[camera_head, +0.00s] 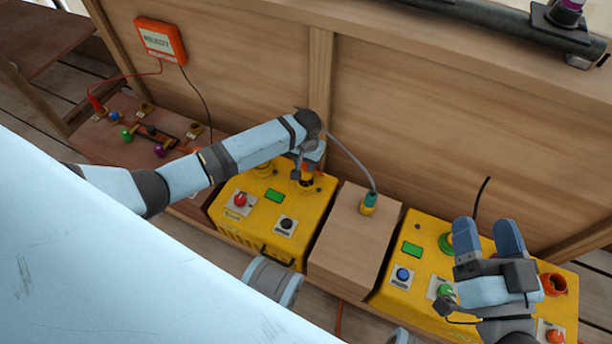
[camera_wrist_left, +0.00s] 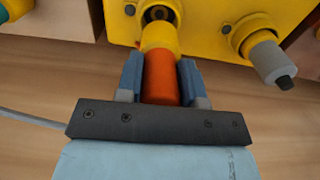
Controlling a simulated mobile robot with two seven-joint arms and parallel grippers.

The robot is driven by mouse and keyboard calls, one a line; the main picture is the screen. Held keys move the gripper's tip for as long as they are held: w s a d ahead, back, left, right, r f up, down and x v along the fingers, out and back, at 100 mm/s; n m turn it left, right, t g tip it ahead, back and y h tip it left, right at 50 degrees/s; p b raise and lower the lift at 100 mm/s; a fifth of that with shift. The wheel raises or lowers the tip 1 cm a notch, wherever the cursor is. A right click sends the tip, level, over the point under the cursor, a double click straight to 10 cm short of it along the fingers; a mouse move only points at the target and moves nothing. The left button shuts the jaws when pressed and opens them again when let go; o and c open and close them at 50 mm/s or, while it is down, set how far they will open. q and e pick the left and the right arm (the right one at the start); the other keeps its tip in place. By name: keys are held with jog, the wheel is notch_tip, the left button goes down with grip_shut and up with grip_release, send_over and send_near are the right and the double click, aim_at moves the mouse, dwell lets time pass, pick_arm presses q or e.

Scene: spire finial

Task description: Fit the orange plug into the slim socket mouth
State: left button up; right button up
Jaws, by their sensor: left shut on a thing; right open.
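My left gripper (camera_head: 307,165) is shut on the orange plug, over the back of the left yellow box (camera_head: 268,222). In the left wrist view the orange plug (camera_wrist_left: 160,76) sits between the two blue fingers (camera_wrist_left: 160,84), with a yellow section at its front. A round dark socket mouth (camera_wrist_left: 158,13) in a yellow face lies right at the plug's front end. I cannot tell whether the tip is inside it or just short of it. In the head view the gripper mostly hides the plug. My right gripper (camera_head: 487,236) is open and empty above the right yellow box (camera_head: 400,279).
A teal and yellow connector (camera_head: 369,203) with a grey cable stands on a wooden block (camera_head: 345,240) between the boxes. The right box has a green ring (camera_head: 446,243) and an orange ring (camera_head: 553,284). A wooden wall (camera_head: 430,120) rises behind. An orange meter (camera_head: 161,40) hangs on it.

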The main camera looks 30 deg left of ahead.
aim_at(306, 173)
pick_arm(q)
notch_tip(306, 173, down, 6)
jog(key=shift+r+b, duration=0.1)
jog(key=shift+b, duration=1.1)
pick_arm(e)
jog(key=shift+g, duration=0.9)
notch_tip(306, 173, down, 4)
jog(key=shift+a+f, duration=0.1)
jog(key=shift+a, duration=0.05)
pick_arm(q)
jog(key=o, duration=0.6)
jog(key=shift+c, duration=0.2)
jog(key=o, duration=0.4)
notch_tip(306, 173, up, 12)
jog(key=p, duration=0.5)
jog(key=shift+p, duration=0.3)
pick_arm(e)
notch_tip(306, 173, up, 8)
jog(key=t, duration=0.3)
jog(key=shift+s+d, duration=0.2)
jog(key=shift+d, duration=0.1)
